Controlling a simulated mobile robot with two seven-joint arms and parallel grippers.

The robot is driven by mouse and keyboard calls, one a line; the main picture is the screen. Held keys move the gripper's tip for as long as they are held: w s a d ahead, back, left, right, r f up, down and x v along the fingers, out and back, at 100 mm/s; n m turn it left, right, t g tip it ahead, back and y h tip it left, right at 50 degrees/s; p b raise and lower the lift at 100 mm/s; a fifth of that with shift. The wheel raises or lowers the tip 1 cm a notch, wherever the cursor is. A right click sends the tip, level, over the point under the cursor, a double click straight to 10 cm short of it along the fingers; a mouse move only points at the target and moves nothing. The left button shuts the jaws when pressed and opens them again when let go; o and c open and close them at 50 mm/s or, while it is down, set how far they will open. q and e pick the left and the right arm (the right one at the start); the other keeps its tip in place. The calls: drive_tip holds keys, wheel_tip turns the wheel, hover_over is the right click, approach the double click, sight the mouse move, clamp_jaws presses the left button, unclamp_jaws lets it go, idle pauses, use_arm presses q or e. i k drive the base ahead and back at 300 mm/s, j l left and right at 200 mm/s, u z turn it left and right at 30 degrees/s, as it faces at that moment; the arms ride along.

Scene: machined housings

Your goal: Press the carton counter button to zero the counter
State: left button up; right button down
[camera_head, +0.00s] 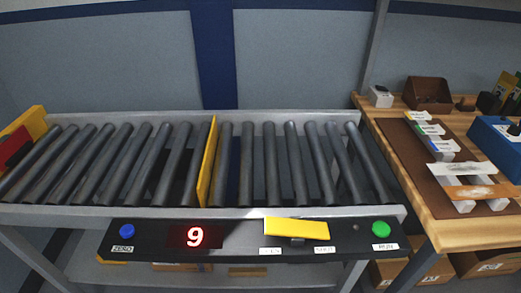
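The carton counter is a dark panel (225,245) along the conveyor's front edge. Its red display (195,236) reads 9. A blue round button (127,231) sits at the panel's left end, above a label reading ZERO (122,249). A green round button (380,228) sits at the right end, above a label that seems to read RUN (385,246). A yellow piece (297,229) covers part of the panel between the display and the green button. Neither of my grippers shows in the head view.
A roller conveyor (255,213) with a yellow divider (207,165) stands behind the panel. At right, a wooden bench (440,233) holds a brown mat, labelled metal parts, a brown bin (428,92) and a blue box (494,143). Cardboard boxes (485,264) sit below. The space before the panel looks clear.

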sight(128, 230)
drive_tip(key=u, duration=1.15)
